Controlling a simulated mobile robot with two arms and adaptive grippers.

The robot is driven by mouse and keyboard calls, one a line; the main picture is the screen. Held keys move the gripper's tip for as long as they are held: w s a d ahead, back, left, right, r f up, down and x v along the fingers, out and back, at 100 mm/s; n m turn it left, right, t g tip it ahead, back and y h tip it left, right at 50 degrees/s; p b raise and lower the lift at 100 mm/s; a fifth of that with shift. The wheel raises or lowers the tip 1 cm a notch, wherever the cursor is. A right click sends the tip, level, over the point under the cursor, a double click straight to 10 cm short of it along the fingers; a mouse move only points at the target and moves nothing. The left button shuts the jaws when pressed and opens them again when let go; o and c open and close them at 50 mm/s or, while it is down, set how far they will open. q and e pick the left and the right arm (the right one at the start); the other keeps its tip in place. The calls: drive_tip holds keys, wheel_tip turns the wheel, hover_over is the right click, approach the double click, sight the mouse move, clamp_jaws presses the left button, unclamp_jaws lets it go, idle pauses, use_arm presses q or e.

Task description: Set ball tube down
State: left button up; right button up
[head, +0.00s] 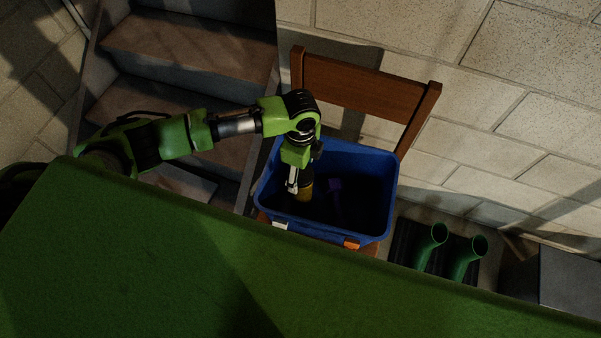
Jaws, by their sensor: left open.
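A ball tube (305,190) with a yellow lower part and a dark upper part shows inside the blue bin (379,160), near its left side. My left gripper (294,184) points down into the bin, right at the tube. Its fingers are open, and they partly hide the tube. I cannot tell whether they touch it, or whether the tube rests on the bin's floor. My right gripper is not in view.
The bin sits on a brown wooden chair (362,87) against a block wall. A small purple item (335,186) lies in the bin. Green boots (431,245) stand on a dark mat to the right. Wooden stairs (180,45) rise at upper left.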

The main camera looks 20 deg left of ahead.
use_arm(q)
wheel_tip(320, 180, up, 10)
drive_tip(key=shift+f, duration=0.15)
drive_tip(key=shift+s, duration=0.1)
idle(0.6)
